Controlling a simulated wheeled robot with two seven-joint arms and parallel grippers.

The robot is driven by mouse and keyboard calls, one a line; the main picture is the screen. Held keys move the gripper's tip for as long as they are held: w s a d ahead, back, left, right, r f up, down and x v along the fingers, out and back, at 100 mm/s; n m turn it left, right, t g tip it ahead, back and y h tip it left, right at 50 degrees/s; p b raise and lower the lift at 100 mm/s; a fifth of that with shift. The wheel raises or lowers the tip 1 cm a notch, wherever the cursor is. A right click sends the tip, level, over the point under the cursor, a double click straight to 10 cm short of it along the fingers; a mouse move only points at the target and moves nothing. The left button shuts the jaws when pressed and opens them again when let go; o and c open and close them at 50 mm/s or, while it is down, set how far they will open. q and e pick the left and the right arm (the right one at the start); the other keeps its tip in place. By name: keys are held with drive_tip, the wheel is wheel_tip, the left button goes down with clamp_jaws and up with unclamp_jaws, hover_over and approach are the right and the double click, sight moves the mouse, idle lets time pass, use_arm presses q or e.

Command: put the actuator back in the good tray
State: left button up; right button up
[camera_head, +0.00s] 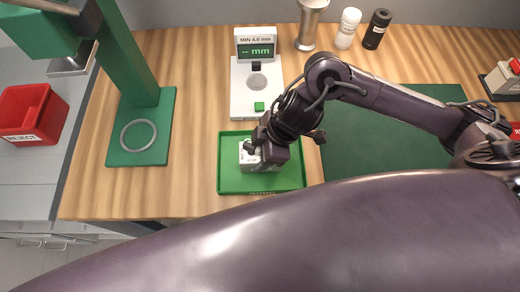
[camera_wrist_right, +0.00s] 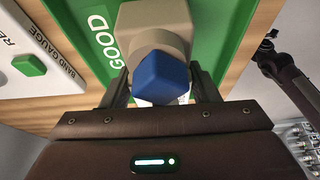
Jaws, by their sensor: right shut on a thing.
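The actuator (camera_head: 250,158) shows as a small pale block within the outline of the green good tray (camera_head: 227,184) in the head view. In the right wrist view the actuator (camera_wrist_right: 158,28) is a beige body with a blue faceted end towards the camera. My right gripper (camera_head: 262,152) is shut on it, with the fingers (camera_wrist_right: 162,88) on either side of the blue end. The tray's "GOOD" lettering (camera_wrist_right: 104,36) shows beside it. The gripper hides part of the actuator, and I cannot tell whether it touches the tray floor. My left gripper is not in view.
A white band gauge (camera_head: 243,106) stands just behind the tray. A green press stand (camera_head: 150,145) is at left, with a red reject bin (camera_head: 32,112) beyond it. A green mat (camera_head: 370,145) lies to the right. Bottles (camera_head: 348,28) stand at the back.

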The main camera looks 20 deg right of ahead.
drive_tip(key=shift+f, duration=0.15)
drive_tip(key=o, duration=1.4)
drive_tip(key=shift+d+r, duration=0.1)
drive_tip(key=shift+r, duration=0.4)
drive_tip(key=p+v, duration=0.2)
drive_tip(key=v, duration=0.8)
drive_tip(key=shift+s+d+r, duration=0.1)
drive_tip(key=shift+d+r, duration=0.1)
drive_tip(key=shift+r, duration=0.1)
drive_tip(key=shift+d+r, duration=0.1)
drive_tip(key=shift+r, duration=0.2)
